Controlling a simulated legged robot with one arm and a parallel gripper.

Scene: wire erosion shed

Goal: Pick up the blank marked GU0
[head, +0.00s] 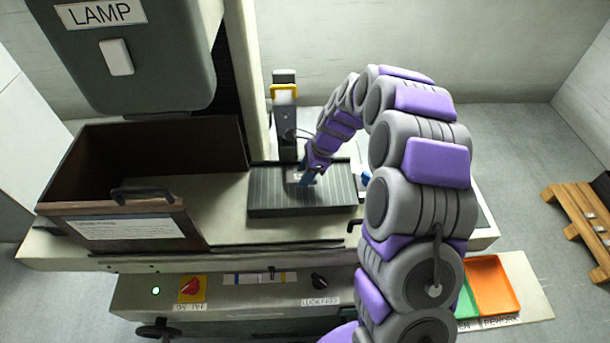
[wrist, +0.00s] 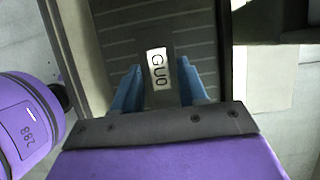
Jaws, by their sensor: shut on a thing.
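The blank marked GU0 (wrist: 158,70) is a dark block with a white label, seen in the wrist view between the two blue fingers. My gripper (wrist: 157,88) is shut on it, with a finger against each side. In the head view my gripper (head: 307,178) reaches down over the dark grooved tray (head: 265,208) on the machine bed. The blank is mostly hidden there by the fingers. I cannot tell whether it touches the tray. The grooved tray also fills the background of the wrist view (wrist: 115,40).
An open brown box (head: 125,225) with a handle is at the left, under the LAMP housing (head: 150,60). A green tray (head: 467,300) and an orange tray (head: 493,285) sit at the front right.

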